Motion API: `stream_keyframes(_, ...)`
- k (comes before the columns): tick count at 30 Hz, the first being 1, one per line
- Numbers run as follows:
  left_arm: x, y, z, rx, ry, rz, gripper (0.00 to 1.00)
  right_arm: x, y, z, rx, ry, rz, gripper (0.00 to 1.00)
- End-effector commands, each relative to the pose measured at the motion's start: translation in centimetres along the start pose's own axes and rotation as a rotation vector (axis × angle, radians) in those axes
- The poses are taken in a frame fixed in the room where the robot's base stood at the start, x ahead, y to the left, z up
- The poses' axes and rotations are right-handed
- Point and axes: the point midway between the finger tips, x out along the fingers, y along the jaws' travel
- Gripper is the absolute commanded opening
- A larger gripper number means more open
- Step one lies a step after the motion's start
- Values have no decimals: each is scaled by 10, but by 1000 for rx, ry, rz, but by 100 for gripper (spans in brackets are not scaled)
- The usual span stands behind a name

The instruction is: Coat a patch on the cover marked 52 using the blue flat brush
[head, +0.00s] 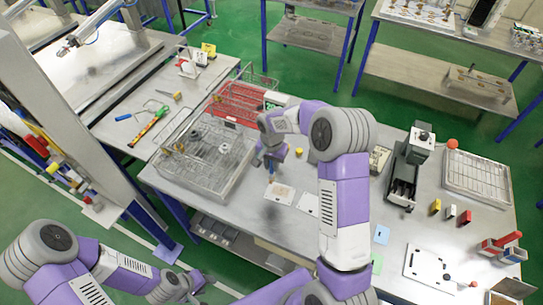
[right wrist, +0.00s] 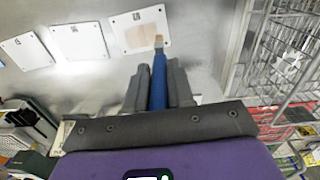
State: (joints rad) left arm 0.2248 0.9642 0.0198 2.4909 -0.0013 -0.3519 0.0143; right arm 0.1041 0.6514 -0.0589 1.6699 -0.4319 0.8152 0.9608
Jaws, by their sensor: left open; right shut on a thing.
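Three white square covers lie in a row on the metal table in the right wrist view: a left one (right wrist: 27,52), a middle one (right wrist: 79,42) and a right one (right wrist: 125,42). Their dark marks are too small to read surely. The right one bears a tan patch (right wrist: 148,22); this cover also shows in the head view (head: 280,193). My right gripper (right wrist: 158,82) is shut on the blue flat brush (right wrist: 159,70), whose bristle tip overlaps the patch's lower edge; contact is unclear. My left gripper (head: 184,286) is open and low, at the head view's bottom left.
Wire baskets (head: 205,165) stand left of the covers. A dark press-like device (head: 410,165) and a wire rack (head: 477,180) stand to the right. Small red and yellow blocks (head: 450,212) and a white plate (head: 430,265) lie at the front right.

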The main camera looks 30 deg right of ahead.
Motion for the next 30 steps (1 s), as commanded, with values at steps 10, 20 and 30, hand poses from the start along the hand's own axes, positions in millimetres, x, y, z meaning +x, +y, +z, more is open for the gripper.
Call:
stream_keyframes(10, -15, 6, 1, 0, 0, 0, 43, -28, 1, 0, 2, 1, 0, 0)
stream_keyframes(20, -15, 6, 1, 0, 0, 0, 43, -27, 1, 0, 2, 0, 0, 0)
stream_keyframes(30, -15, 6, 1, 0, 0, 0, 43, -27, 1, 0, 2, 0, 0, 0)
